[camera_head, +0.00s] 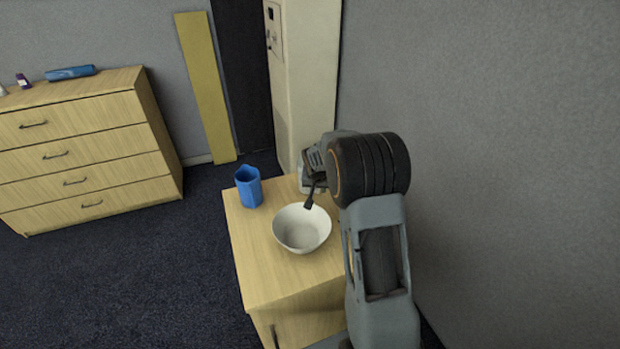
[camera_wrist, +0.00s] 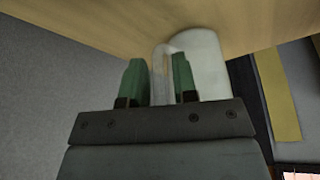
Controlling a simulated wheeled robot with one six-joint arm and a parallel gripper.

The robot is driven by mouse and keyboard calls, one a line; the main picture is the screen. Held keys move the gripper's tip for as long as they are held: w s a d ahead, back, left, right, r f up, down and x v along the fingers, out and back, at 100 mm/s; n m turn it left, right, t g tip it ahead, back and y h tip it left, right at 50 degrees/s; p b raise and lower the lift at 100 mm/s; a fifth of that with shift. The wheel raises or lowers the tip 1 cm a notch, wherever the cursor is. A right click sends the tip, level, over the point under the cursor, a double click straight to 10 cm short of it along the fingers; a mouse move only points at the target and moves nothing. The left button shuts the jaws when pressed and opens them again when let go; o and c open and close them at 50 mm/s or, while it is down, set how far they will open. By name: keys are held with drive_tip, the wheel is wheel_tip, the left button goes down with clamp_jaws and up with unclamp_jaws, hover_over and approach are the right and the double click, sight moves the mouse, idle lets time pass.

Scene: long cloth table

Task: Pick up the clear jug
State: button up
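The clear jug (camera_wrist: 203,62) is a pale, see-through cylinder with a handle (camera_wrist: 160,68) on its left side in the wrist view. In the head view only a pale bit of it (camera_head: 303,186) shows at the cabinet's back edge, mostly hidden by my gripper (camera_head: 311,190). In the wrist view my gripper (camera_wrist: 158,82) has its two green fingers apart, with the jug's handle between them. The right finger overlaps the gap between handle and body. A space shows between the left finger and the handle.
A white bowl (camera_head: 302,229) stands in front of the jug on the wooden cabinet (camera_head: 262,268). A blue cup (camera_head: 248,187) stands at its back left. A grey wall (camera_head: 500,150) is close on the right. A drawer chest (camera_head: 85,150) stands far left.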

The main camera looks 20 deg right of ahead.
clamp_jaws()
drive_tip(key=shift+r, duration=0.25)
idle(0.4)
drive_tip(key=shift+r+b, duration=0.8)
drive_tip(key=shift+r, duration=3.95)
